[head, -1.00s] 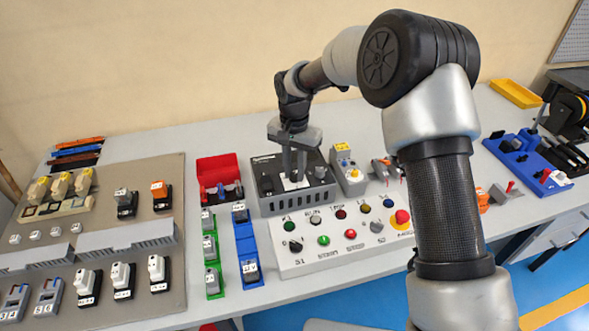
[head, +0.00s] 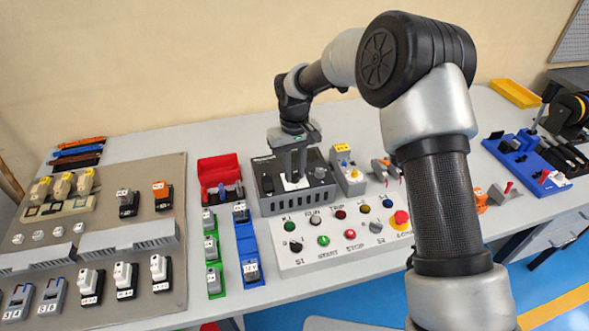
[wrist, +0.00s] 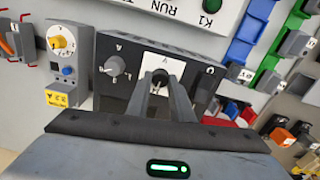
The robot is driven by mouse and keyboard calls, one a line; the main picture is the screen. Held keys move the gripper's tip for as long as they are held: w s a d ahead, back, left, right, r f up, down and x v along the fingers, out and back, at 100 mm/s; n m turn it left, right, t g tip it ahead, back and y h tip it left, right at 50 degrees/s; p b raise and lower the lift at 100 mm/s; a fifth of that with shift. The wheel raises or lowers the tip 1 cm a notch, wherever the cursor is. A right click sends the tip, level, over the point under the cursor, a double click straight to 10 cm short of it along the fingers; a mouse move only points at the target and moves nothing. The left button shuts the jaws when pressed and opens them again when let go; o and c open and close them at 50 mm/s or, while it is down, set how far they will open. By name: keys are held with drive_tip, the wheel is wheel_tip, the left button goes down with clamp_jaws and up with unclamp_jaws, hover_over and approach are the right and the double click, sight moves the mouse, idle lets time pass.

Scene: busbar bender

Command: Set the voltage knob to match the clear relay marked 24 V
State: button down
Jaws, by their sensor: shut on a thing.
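The power supply (head: 268,205), a black and grey box, stands at the back middle of the bench. Its voltage knob (wrist: 162,86) sits on a white plate marked V, seen upside down in the wrist view. My gripper (head: 293,176) points down at it; in the wrist view my two fingers (wrist: 165,90) are closed around the knob and partly hide it, so its setting cannot be read. Several relays stand on the board at left, including pale, see-through-looking ones (head: 62,186) and white ones (head: 123,276). I cannot make out which is marked 24 V.
A second knob (wrist: 115,67), marked A, is beside my fingers. A yellow-topped device (head: 348,172) stands right of the supply. A button panel (head: 300,262) with a red emergency button (head: 400,219) lies in front. A red open case (head: 214,170) is at left.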

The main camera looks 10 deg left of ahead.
sight(294, 175)
drive_tip(key=shift+n, duration=0.6)
drive_tip(key=c, duration=1.6)
unclamp_jaws()
drive_tip(key=shift+o, duration=0.2)
wheel_tip(294, 175, up, 18)
drive_tip(key=p, duration=0.1)
drive_tip(key=shift+f, duration=0.25)
